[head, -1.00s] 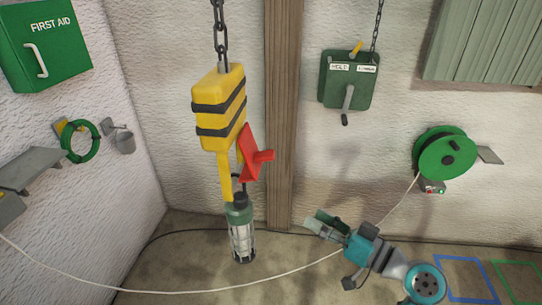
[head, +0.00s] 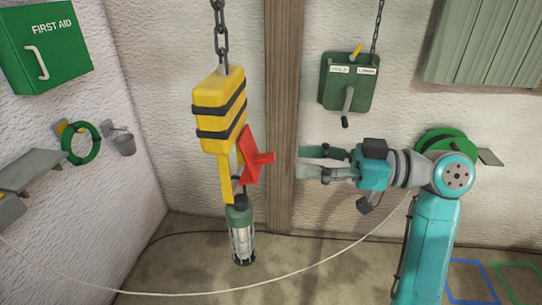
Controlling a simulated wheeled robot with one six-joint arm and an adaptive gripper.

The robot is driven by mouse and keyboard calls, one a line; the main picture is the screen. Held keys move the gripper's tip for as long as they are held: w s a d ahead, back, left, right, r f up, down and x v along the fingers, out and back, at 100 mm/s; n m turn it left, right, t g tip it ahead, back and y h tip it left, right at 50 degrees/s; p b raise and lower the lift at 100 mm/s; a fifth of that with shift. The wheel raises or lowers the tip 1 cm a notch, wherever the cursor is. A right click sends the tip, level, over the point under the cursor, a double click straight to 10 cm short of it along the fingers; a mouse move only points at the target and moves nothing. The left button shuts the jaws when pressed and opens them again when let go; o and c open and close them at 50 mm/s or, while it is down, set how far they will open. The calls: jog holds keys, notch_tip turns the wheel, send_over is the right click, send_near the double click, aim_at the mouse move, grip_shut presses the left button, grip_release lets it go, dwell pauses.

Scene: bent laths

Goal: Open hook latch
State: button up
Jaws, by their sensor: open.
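A yellow hook block (head: 220,105) with black bands hangs from a chain. Its yellow shank (head: 225,178) runs down to a caged lamp with a green top (head: 241,232), which hangs below it. A red latch (head: 250,158) with a tab sticking out to the right sits on the right side of the hook. My gripper (head: 312,162) is open and empty, to the right of the red tab and at about its height, with its fingers pointing left. A gap shows between the fingertips and the tab. The hook's throat is partly hidden by the latch.
A wooden post (head: 283,80) stands behind the hook. A green winch box (head: 348,82) with a crank is on the wall above my gripper. A green reel (head: 440,142) is partly behind my arm. A pale cable (head: 250,292) sags across the front.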

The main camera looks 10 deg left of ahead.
aim_at(275, 158)
jog(key=a, duration=0.7)
jog(key=shift+w, duration=0.15)
grip_shut()
